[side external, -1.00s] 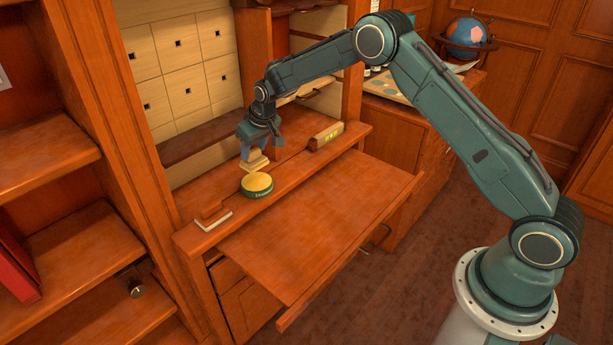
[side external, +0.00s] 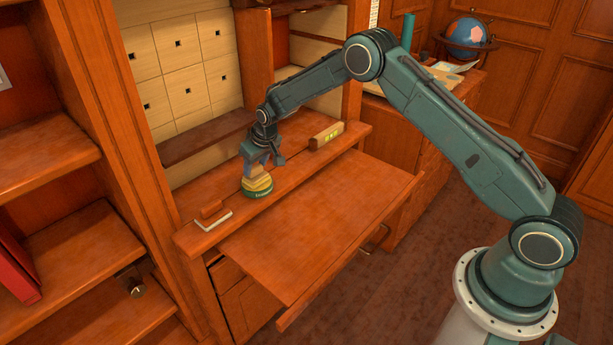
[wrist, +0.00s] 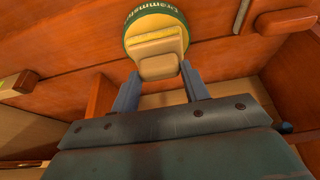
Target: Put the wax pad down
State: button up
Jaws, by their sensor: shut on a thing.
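The wax pad (side external: 256,180) is a small block with a tan grip and a pale yellow lower part. My gripper (side external: 257,168) is shut on its grip. In the wrist view the pad (wrist: 157,45) sits between the two blue fingers of my gripper (wrist: 160,72). Directly under the pad is a round tin (side external: 259,193) with a green lettered side and a yellow top. In the wrist view the pad covers part of the tin's (wrist: 137,25) yellow face. I cannot tell whether pad and tin touch.
The tin stands on the raised wooden ledge (side external: 290,174) of the desk. An orange block with a pale edge (side external: 212,217) lies to the left. A brown block with yellow-green marks (side external: 327,137) lies to the right. The lower desk leaf (side external: 320,225) is clear.

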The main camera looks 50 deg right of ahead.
jog(key=shift+f, duration=0.1)
jog(key=o, duration=0.9)
jog(key=shift+v, duration=6.1)
